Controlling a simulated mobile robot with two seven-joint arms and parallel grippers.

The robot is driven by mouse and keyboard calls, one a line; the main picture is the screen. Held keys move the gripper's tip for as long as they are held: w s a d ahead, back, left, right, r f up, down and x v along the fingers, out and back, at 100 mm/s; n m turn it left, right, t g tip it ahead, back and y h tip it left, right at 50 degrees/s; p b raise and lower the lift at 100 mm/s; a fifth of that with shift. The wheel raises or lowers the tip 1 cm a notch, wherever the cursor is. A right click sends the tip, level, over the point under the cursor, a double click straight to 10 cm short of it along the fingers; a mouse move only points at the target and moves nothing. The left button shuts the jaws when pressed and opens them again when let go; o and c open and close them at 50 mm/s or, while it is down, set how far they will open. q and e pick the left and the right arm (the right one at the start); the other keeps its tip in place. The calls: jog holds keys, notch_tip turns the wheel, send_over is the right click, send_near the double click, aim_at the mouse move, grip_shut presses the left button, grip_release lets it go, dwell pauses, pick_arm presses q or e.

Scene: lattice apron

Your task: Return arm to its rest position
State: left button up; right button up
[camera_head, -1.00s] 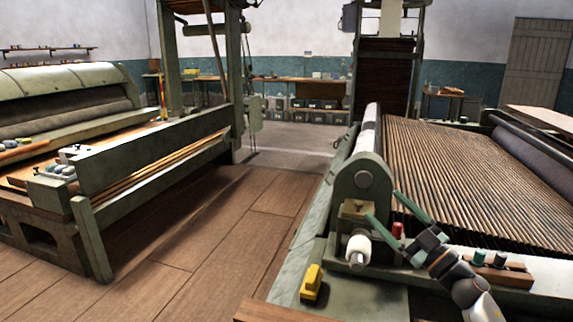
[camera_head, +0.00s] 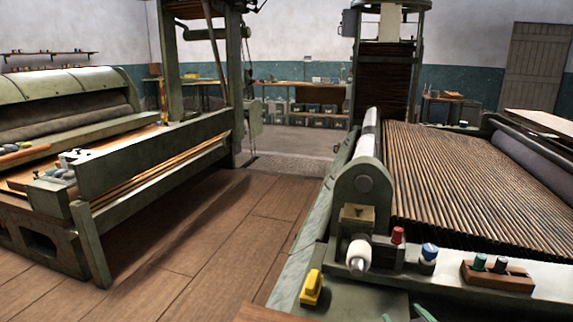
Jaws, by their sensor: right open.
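My right gripper (camera_head: 405,314) shows only at the bottom edge of the head view, right of centre. Just the tips of its two green fingers are in the picture. They are apart, with nothing seen between them. The rest of the gripper and the right arm are below the frame. The fingers are in front of the green machine bed (camera_head: 365,300), nearer to me than the small parts on it. My left gripper is not in view.
On the machine's near end are a white spool (camera_head: 358,254), a red-capped piece (camera_head: 397,236), a blue-and-white piece (camera_head: 428,256), a wooden block with dark green pegs (camera_head: 497,275) and a yellow tool (camera_head: 312,287). Wooden floor (camera_head: 220,240) lies clear between the machines.

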jog(key=s+a+f+g+y, duration=0.15)
jog(key=s+a+f, duration=0.3)
jog(key=s, duration=0.55)
jog(key=s+a+f+g+y, duration=0.15)
jog(key=s+a+f, duration=0.3)
jog(key=s, duration=0.55)
jog(key=s+a+f+g, duration=0.2)
jog(key=s+a+f, duration=0.3)
jog(key=s, duration=0.5)
pick_arm(q)
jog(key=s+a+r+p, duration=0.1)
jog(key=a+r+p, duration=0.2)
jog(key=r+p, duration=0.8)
jog(key=p, duration=0.3)
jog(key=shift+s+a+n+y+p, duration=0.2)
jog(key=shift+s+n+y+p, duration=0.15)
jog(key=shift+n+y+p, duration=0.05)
pick_arm(e)
notch_tip(320, 180, up, 12)
jog(key=s+d+m, duration=0.1)
jog(key=d, duration=0.1)
jog(key=shift+s+d+r+t, duration=0.2)
jog(key=shift+s+d+t, duration=0.1)
jog(key=shift+t, duration=0.1)
